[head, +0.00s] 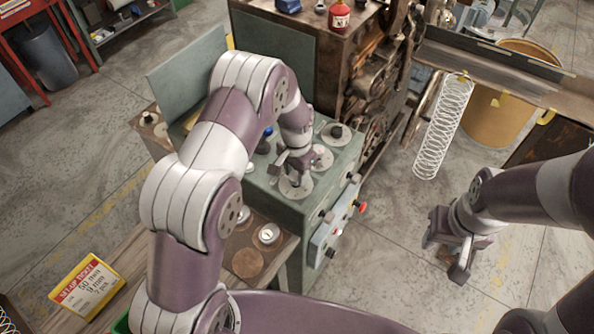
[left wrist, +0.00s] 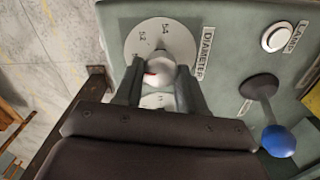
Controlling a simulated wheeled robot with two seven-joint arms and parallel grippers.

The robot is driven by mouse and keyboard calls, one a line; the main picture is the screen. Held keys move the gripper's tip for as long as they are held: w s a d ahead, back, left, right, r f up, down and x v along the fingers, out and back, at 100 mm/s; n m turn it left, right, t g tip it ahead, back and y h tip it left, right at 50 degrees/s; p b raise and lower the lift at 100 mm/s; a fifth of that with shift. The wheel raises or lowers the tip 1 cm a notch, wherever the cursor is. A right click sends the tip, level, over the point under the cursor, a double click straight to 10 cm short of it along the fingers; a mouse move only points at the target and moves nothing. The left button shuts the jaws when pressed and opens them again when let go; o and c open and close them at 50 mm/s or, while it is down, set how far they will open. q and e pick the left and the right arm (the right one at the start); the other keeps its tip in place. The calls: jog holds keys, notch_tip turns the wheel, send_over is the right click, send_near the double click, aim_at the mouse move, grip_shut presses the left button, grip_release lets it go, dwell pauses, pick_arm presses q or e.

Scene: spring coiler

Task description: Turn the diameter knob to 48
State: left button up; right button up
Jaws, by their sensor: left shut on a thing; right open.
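My left gripper (left wrist: 159,80) is shut on the knob, one finger on each side. In the head view my left gripper (head: 293,172) covers the knob, and the dial (head: 297,188) shows beneath it on the green machine top. My right gripper (head: 446,254) is open and empty over the floor at the right.
A blue-tipped lever (left wrist: 278,139) and a white LAMP button (left wrist: 275,37) are near the dial. Other dials (head: 336,133) sit behind my left gripper. A red button (head: 361,207) is on the machine's side. A coiled spring (head: 444,125) hangs at the right.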

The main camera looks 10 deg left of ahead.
aim_at(294, 176)
pick_arm(q)
jog(key=shift+s+f, duration=0.1)
jog(key=shift+s, duration=0.1)
dwell(0.6)
jog(key=o, duration=1)
jog(key=shift+a, duration=0.1)
jog(key=shift+o, duration=0.2)
jog(key=shift+s, duration=0.1)
jog(key=shift+r, duration=0.35)
notch_tip(294, 176, up, 12)
jog(key=b, duration=0.4)
jog(key=shift+a, duration=0.2)
